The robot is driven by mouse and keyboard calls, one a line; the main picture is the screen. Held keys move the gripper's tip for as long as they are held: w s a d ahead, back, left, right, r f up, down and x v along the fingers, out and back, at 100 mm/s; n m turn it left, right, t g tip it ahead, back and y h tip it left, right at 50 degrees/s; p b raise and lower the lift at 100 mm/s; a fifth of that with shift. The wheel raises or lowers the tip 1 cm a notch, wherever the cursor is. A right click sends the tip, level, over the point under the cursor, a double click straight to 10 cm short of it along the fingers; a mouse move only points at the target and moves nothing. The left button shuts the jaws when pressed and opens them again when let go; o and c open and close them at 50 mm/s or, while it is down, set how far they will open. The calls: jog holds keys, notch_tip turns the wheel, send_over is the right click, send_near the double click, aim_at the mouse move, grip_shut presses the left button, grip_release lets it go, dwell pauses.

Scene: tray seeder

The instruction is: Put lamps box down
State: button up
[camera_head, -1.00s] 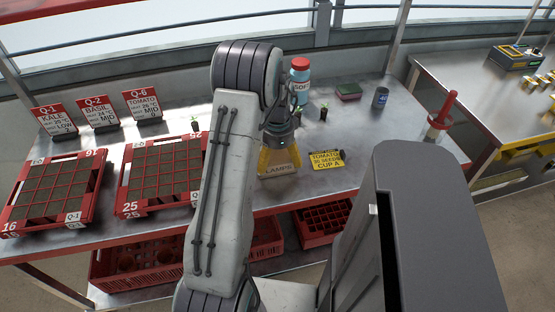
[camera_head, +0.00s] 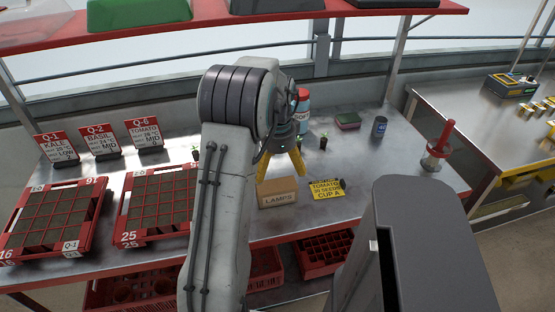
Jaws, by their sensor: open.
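The lamps box (camera_head: 278,193), a small tan box marked LAMPS, sits on the metal bench, left of the yellow tomato card. My gripper (camera_head: 281,175) is just above and behind it. Its yellow fingers are spread apart and the box is not between them. My arm hides part of the bench to the left of the box.
Right of the box lies the yellow tomato card (camera_head: 326,189). Two red seed trays (camera_head: 92,228) are at left. Bare bench shows at right. A red shelf (camera_head: 300,27) runs overhead.

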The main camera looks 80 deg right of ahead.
jog(key=w+a+r+n, duration=0.35)
jog(key=w+a, duration=0.25)
jog(key=w, duration=0.2)
jog(key=w+a+r+n+h, duration=0.1)
jog(key=w+a+r+n, duration=0.2)
jog(key=w+a+n, duration=0.3)
jog(key=w+a+r+n, duration=0.4)
jog(key=w+a, duration=0.1)
jog(key=w, duration=0.4)
jog(key=w+a+n+t, duration=0.25)
jog(key=a+n, duration=0.65)
jog(key=a, duration=0.7)
jog(key=s+a+f+n, duration=0.1)
jog(key=s+a+n, duration=0.3)
jog(key=a+n, duration=0.5)
jog(key=shift+s+a+f+t+y, duration=0.25)
jog(key=shift+a+t+y, duration=0.15)
jog(key=shift+a, duration=0.85)
jog(key=shift+r, duration=0.15)
